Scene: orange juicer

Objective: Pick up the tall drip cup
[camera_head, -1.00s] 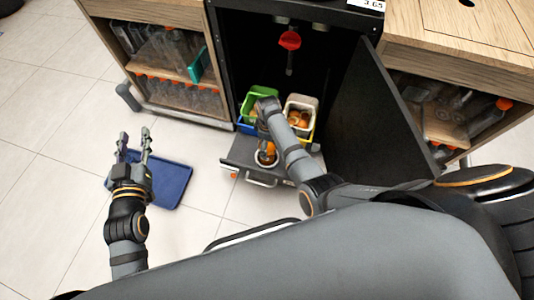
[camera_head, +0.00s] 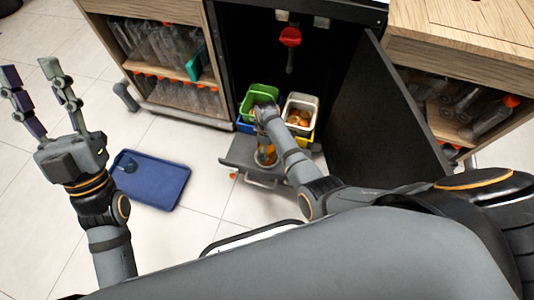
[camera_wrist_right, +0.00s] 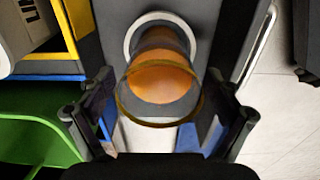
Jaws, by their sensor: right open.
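The tall drip cup (camera_head: 265,157) is clear with orange liquid in it. It stands on the grey pull-out shelf (camera_head: 240,150) at the front of the black cabinet, partly hidden by my right arm in the head view. In the right wrist view the cup (camera_wrist_right: 162,82) is centred, with its round rim toward the camera. My right gripper (camera_wrist_right: 158,118) is open, with one finger on each side of the cup's near end; I cannot tell whether they touch it. My left gripper (camera_head: 30,70) is open and empty, raised at the far left over the floor.
A green bin (camera_head: 258,93) and a white bin (camera_head: 301,102) stand behind the cup, the white one holding orange-brown pieces. The open black door (camera_head: 375,120) is to the right. A blue tray (camera_head: 165,190) lies on the floor at the left.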

